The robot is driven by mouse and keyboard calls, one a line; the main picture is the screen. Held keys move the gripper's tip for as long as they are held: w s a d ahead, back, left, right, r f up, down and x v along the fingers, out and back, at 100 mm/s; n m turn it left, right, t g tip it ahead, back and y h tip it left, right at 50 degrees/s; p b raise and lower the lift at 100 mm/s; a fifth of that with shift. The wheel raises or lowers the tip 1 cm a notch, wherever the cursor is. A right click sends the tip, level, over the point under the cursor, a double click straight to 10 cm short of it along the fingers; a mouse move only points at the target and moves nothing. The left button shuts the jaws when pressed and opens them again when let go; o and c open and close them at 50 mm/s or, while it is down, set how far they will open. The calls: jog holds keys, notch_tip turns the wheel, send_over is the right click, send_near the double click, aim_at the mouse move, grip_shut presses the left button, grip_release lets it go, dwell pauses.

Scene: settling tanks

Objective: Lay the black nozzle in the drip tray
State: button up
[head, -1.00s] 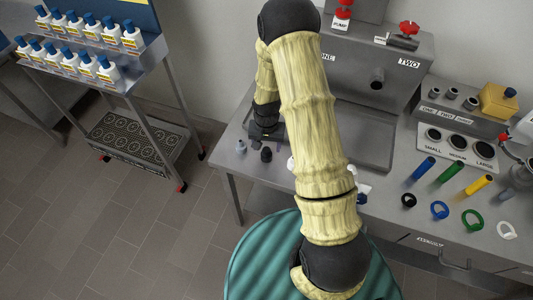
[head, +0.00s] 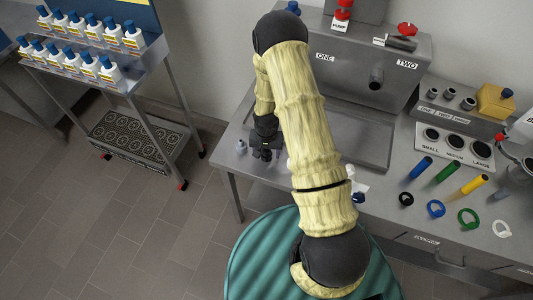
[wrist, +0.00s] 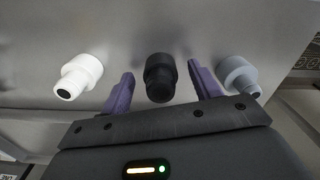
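The black nozzle (wrist: 159,78) stands on the bench between my gripper's two purple fingers in the wrist view. My gripper (wrist: 161,72) is open, with a gap on each side of the nozzle. In the head view my gripper (head: 264,152) is low at the bench's left end and largely covers the nozzle. A shallow grey tray (head: 362,150) below the tank's spout looks like the drip tray; my arm hides its left part.
A white nozzle (wrist: 80,75) and a grey nozzle (wrist: 238,74) stand close outside the fingers. Coloured tubes and rings, such as the green ring (head: 468,218), lie at the bench's right. A bottle rack (head: 140,55) stands at left.

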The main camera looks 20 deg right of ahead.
aim_at(266, 150)
jog(key=c, duration=1.1)
jog(key=shift+r, duration=0.1)
notch_tip(266, 150, up, 10)
jog(key=b, duration=0.2)
jog(key=shift+b, duration=0.4)
